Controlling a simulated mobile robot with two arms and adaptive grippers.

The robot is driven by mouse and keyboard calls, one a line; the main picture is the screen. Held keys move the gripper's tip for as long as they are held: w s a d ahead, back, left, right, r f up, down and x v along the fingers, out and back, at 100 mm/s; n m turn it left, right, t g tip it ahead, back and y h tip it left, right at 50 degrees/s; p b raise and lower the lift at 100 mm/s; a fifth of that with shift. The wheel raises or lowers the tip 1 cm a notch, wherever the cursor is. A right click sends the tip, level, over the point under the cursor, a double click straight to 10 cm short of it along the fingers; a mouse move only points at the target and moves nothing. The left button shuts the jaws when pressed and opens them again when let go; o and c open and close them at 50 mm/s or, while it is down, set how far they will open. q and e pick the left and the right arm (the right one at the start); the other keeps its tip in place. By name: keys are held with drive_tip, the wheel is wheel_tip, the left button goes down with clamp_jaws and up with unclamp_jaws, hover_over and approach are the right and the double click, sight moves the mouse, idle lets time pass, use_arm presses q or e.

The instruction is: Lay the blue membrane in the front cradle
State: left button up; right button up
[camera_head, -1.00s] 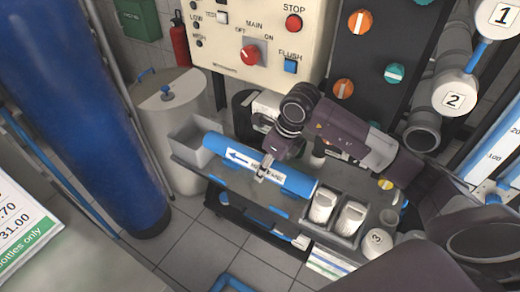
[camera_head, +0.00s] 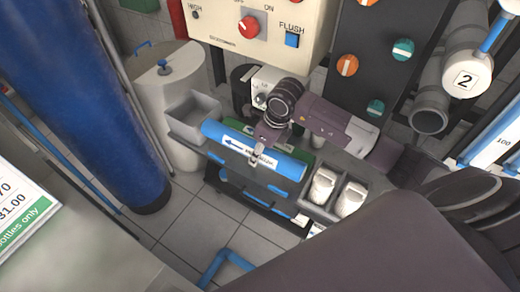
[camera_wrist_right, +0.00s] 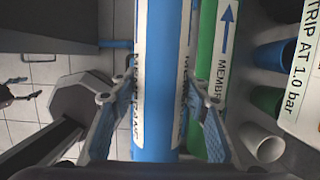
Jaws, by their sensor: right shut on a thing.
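The blue membrane (camera_head: 225,135) is a long blue tube with a white arrow label, lying slantwise over the front part of the grey cart in the head view. My right gripper (camera_head: 255,158) is shut around its middle from above. In the right wrist view the blue membrane (camera_wrist_right: 160,60) runs between both fingers of my right gripper (camera_wrist_right: 158,115). A green membrane (camera_wrist_right: 207,50) lies parallel and close behind it. Blue patches (camera_head: 277,190) show below the tube at the cart's front. I cannot make out the front cradle clearly. My left gripper is not in view.
A grey bin (camera_head: 195,117) stands at the cart's left end, and white packs (camera_head: 350,200) sit in bins at its right. A control panel (camera_head: 285,12) is behind. A tall blue cylinder (camera_head: 85,110) stands at left.

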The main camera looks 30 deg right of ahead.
sight(258, 170)
drive_tip(key=shift+f+b, duration=1.05)
drive_tip(key=shift+f, duration=0.75)
drive_tip(key=shift+f+b, duration=1.5)
drive_tip(key=shift+f, duration=0.15)
drive_tip(key=o, duration=1.4)
